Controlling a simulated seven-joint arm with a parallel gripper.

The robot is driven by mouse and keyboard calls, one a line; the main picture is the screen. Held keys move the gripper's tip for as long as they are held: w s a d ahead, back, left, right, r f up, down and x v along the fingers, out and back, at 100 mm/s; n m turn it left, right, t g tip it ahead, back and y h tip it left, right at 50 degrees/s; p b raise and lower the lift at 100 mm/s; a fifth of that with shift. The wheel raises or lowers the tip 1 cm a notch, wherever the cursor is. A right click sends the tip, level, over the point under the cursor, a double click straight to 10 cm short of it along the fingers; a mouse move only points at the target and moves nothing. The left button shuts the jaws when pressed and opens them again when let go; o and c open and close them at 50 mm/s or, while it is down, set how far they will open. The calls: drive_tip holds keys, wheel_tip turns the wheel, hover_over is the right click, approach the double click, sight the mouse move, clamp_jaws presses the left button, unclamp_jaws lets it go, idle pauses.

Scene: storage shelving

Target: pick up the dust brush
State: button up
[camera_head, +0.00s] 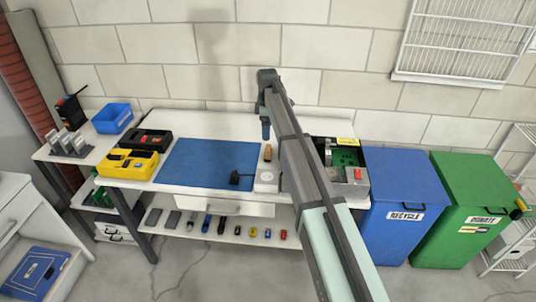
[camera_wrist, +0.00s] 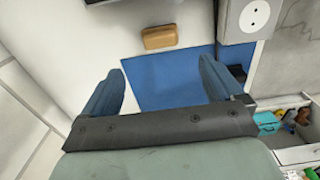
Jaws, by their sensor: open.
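A small tan-brown block-shaped thing, which looks like the dust brush (camera_wrist: 160,37), lies on the white bench top just beyond the blue mat in the wrist view. It also shows in the head view (camera_head: 268,153), below my gripper. No bristles can be made out. My gripper (camera_wrist: 161,68) is open, with nothing between its two blue fingers, and the brush lies beyond the fingertips, apart from them. In the head view my gripper (camera_head: 266,130) hangs over the back part of the bench, its fingers hard to tell apart.
A white socket box (camera_wrist: 250,18) is close beside the brush. The blue mat (camera_head: 205,163) lies left of it, with a black plug on it. A tray of green electronics (camera_head: 345,157) stands right. A yellow case (camera_head: 128,164) and black tray (camera_head: 147,142) are at left.

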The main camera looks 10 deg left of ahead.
sight(268, 147)
wheel_tip(268, 147, down, 13)
drive_tip(key=shift+d+r, duration=0.1)
drive_tip(key=shift+d, duration=0.05)
idle(0.5)
drive_tip(key=c, duration=1)
drive_tip(key=shift+r, duration=0.15)
wheel_tip(268, 147, up, 10)
drive_tip(key=shift+f, duration=0.1)
